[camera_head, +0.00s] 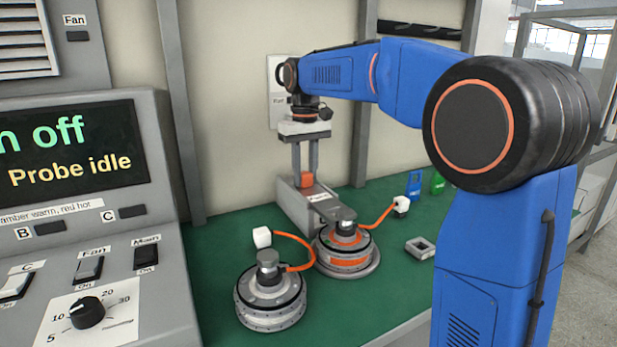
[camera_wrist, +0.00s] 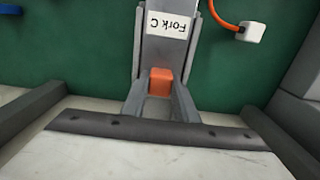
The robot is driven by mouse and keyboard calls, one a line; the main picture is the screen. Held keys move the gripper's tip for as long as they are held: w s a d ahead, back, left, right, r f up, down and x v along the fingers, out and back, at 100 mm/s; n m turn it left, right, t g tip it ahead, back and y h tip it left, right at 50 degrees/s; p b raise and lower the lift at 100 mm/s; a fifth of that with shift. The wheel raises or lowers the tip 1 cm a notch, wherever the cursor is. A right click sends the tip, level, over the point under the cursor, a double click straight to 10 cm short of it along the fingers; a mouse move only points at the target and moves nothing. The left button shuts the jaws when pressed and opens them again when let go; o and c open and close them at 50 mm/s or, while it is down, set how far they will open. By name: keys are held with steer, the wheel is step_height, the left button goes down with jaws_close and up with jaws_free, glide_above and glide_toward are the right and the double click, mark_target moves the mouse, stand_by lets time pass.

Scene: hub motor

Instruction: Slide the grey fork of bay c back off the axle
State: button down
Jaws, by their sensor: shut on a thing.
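The grey fork of bay c (camera_head: 330,210) lies flat, with a white label; in the wrist view the fork (camera_wrist: 170,62) reads "Fork C". Its far end reaches the axle (camera_head: 346,224) on top of the rear hub motor (camera_head: 345,262). Whether its prongs surround the axle is too small to tell. My gripper (camera_head: 307,178) points down and is shut on the fork's orange grip block (camera_head: 307,181). In the wrist view the block (camera_wrist: 160,82) sits between both fingers. The axle is outside the wrist view.
A second hub motor (camera_head: 270,297) stands in front on the green bench (camera_head: 380,305). Orange cables end in white plugs (camera_head: 262,237) beside both motors. A grey square part (camera_head: 420,248) and blue and green pieces (camera_head: 414,184) lie right. The control console (camera_head: 90,220) stands left.

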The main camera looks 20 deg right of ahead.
steer(key=c, duration=1.7)
jaws_free()
steer(key=shift+r, duration=0.1)
step_height(320, 180, up, 17)
steer(key=shift+r, duration=0.1)
